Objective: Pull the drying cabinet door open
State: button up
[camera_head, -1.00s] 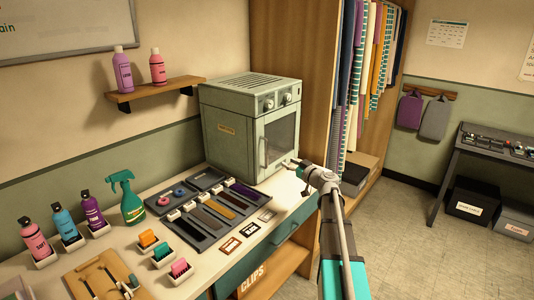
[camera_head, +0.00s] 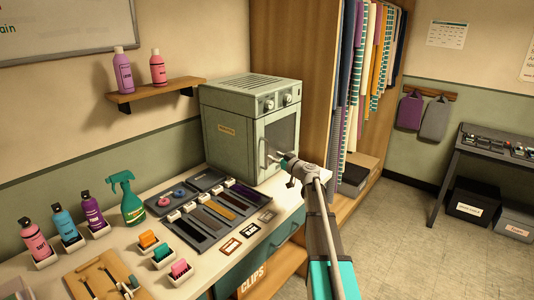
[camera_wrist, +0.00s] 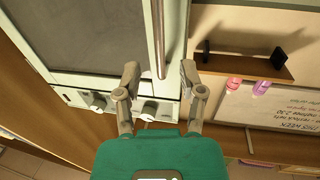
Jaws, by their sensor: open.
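The drying cabinet (camera_head: 228,148) is a pale green-grey box on the counter, with a dark-windowed door (camera_head: 281,140) on its right-hand face. The door looks shut. A thin upright handle (camera_head: 262,152) stands at the door's left edge. My gripper (camera_head: 277,158) is right at the handle. In the wrist view my gripper (camera_wrist: 159,72) is open, with the metal handle bar (camera_wrist: 155,35) running between its two fingers near one end of the bar. I see gaps between the fingers and the bar there. The dark door window (camera_wrist: 85,30) lies left of the bar.
Trays with coloured strips (camera_head: 212,212) lie on the counter before the cabinet, near a green spray bottle (camera_head: 131,202). A tall wooden rack (camera_head: 292,65) with hanging fabrics stands behind and right of the cabinet. Open floor (camera_head: 405,225) lies to the right.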

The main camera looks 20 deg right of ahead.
aim_at(267, 167)
jog(key=shift+x, duration=2.85)
grip_shut()
